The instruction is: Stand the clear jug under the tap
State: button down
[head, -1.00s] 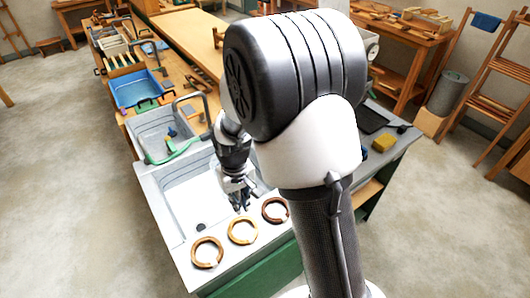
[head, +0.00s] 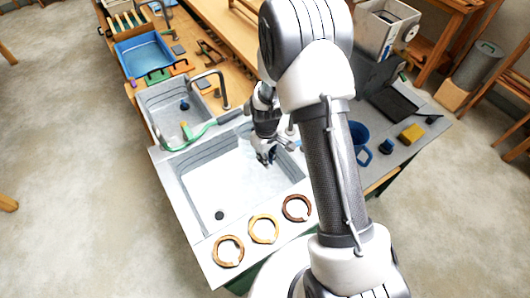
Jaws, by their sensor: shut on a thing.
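My gripper (head: 265,158) points down over the large white basin of the sink and is shut. The clear jug is what it seems to hold, but the jug is see-through and its outline is lost against the pale basin. I cannot tell its tilt or whether it touches the basin floor. The grey tap (head: 222,88) curves over the smaller grey basin at the back left, beyond and left of my gripper.
A green hose (head: 195,139) with a grey handle lies across the divider between the basins. A blue mug (head: 359,140) and yellow sponge (head: 411,134) sit on the right counter.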

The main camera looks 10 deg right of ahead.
notch_tip(320, 180, down, 17)
jog(key=b, duration=1)
jog(key=shift+f+b, duration=0.55)
dwell(0.3)
jog(key=c, duration=1.6)
grip_release()
jog(key=shift+c, duration=0.2)
jog(key=shift+r, duration=0.1)
notch_tip(320, 180, up, 12)
